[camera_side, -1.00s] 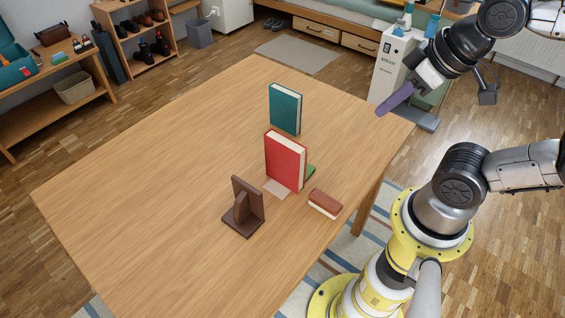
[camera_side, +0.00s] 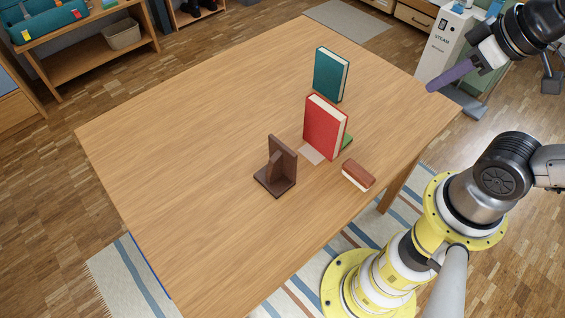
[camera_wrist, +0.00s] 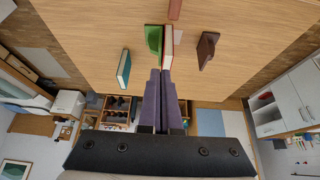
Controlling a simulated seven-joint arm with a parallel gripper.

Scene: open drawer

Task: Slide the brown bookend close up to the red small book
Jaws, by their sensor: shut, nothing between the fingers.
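The red book (camera_side: 325,128) stands upright near the table's middle; in the wrist view its pale page edge (camera_wrist: 168,45) shows. The brown bookend (camera_side: 282,160) stands on its base to the left of it, with a gap between them. The bookend also shows in the wrist view (camera_wrist: 206,48), right of the book. A green bookend (camera_wrist: 153,38) stands against the book's other side; the book mostly hides it in the side view. My gripper (camera_side: 431,88), with purple fingers, is shut and empty, above the table's right end, apart from everything. Its fingers show in the wrist view (camera_wrist: 161,72).
A teal book (camera_side: 331,74) stands behind the red book. A reddish-brown block with a pale side (camera_side: 357,176) lies near the front edge. A flat pale patch (camera_side: 311,153) lies between book and brown bookend. The table's left side (camera_side: 180,150) is clear.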

